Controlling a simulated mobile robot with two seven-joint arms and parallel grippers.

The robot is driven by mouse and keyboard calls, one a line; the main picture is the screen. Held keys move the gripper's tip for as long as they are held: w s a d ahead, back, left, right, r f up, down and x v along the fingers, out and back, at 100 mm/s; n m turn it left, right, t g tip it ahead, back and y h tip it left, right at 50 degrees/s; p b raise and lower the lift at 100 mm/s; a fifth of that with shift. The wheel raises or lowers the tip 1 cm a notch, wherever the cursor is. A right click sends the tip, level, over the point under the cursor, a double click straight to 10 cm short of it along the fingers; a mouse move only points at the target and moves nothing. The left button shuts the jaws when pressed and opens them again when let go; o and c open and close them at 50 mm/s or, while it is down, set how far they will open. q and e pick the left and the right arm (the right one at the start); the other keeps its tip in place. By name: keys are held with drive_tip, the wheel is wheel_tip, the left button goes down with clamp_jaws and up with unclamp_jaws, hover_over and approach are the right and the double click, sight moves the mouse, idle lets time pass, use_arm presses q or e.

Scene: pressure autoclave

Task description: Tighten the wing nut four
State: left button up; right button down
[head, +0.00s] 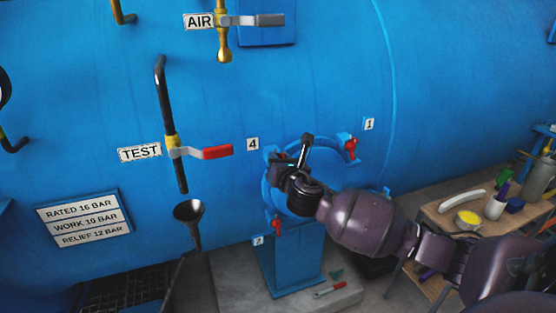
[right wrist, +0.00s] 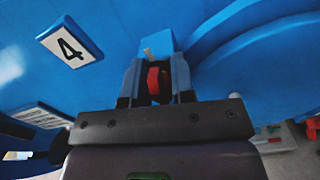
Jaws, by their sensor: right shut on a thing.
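Wing nut four is red (right wrist: 154,85) and shows between the two fingers of my right gripper (right wrist: 154,82) in the right wrist view. The fingers are shut on it, one on each side. A pale stud end (right wrist: 148,54) sticks out just beyond it. The plate marked 4 (right wrist: 70,48) is up and left of the nut; it also shows in the head view (head: 253,144). In the head view my right gripper (head: 279,161) is at the upper left of the round blue door (head: 273,186), and it mostly hides the nut. My left gripper is not in view.
Other red wing nuts sit at the upper right (head: 351,146) and lower left (head: 277,226) of the door. A red TEST lever (head: 217,152) and a black funnel (head: 189,211) are to the left. A cluttered wooden bench (head: 440,214) stands at right.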

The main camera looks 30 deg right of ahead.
drive_tip(key=m, duration=0.4)
drive_tip(key=shift+d, duration=0.15)
drive_tip(key=m, duration=0.5)
drive_tip(key=shift+d+f, duration=0.15)
drive_tip(key=shift+f, duration=0.05)
drive_tip(key=m, duration=0.3)
drive_tip(key=shift+s+d+f+m, duration=0.1)
drive_tip(key=shift+f+m, duration=0.05)
drive_tip(key=shift+m, duration=0.15)
drive_tip(key=m, duration=0.4)
drive_tip(key=shift+f+m, duration=0.2)
drive_tip(key=shift+m, duration=0.1)
drive_tip(key=m, duration=0.3)
drive_tip(key=shift+f+m, duration=0.15)
drive_tip(key=shift+m, duration=0.15)
drive_tip(key=m, duration=0.4)
drive_tip(key=shift+a+f+m, duration=0.2)
drive_tip(key=shift+m, duration=0.1)
drive_tip(key=m, duration=0.4)
drive_tip(key=shift+a, duration=0.15)
drive_tip(key=shift+a+f+m, duration=0.1)
drive_tip(key=shift+a+m, duration=0.05)
drive_tip(key=shift+m, duration=1.95)
